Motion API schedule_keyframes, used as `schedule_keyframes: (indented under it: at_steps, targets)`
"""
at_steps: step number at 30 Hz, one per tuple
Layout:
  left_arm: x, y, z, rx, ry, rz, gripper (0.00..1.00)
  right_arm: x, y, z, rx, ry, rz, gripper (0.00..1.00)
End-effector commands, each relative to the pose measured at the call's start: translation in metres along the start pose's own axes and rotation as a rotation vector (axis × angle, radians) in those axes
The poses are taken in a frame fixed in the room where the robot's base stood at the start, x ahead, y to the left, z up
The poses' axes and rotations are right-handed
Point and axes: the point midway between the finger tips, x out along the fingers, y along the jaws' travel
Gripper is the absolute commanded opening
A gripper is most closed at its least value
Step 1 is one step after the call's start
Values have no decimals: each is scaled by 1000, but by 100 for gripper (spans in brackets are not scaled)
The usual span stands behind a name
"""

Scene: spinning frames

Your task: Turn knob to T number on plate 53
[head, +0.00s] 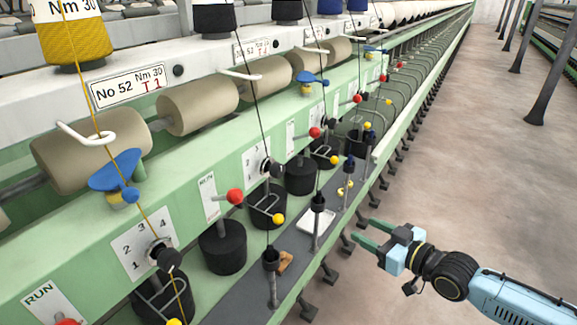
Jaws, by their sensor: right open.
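A black knob (168,256) sits on a white dial plate (140,238) numbered 1 to 4 on the green frame. Another black knob (272,168) with a smaller dial plate (256,156) is further along. The near label plate (127,86) reads No 52, Nm 30, T 1. A second label plate (251,49) stands further along; its number is too small to read surely. My right gripper (364,230) is open and empty, over the floor to the right of the machine, apart from both knobs. My left gripper is out of view.
Red-tipped levers (235,196) and yellow-tipped levers (278,219) stick out along the frame. Yarn runs down past the knobs. A grey ledge (239,297) carries a white tray (316,222) and a small brown object (285,262). The floor (450,170) at right is clear.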

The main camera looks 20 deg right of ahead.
Motion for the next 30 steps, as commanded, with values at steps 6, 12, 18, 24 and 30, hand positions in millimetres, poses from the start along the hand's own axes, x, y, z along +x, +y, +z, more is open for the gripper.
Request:
schedule_keyframes:
  at_steps: [6, 12, 18, 24, 30]
  targets:
    - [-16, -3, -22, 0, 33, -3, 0, -18, -68, -124, 3, 155, -222, 51]
    - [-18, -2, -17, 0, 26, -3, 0, -28, -93, -155, 15, 192, -296, 51]
    - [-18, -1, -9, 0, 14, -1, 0, -17, -96, -159, 17, 198, -294, 51]
    - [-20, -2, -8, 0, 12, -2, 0, 3, -102, -164, 18, 198, -295, 51]
    - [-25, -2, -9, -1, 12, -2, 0, 30, -111, -170, 18, 199, -296, 51]
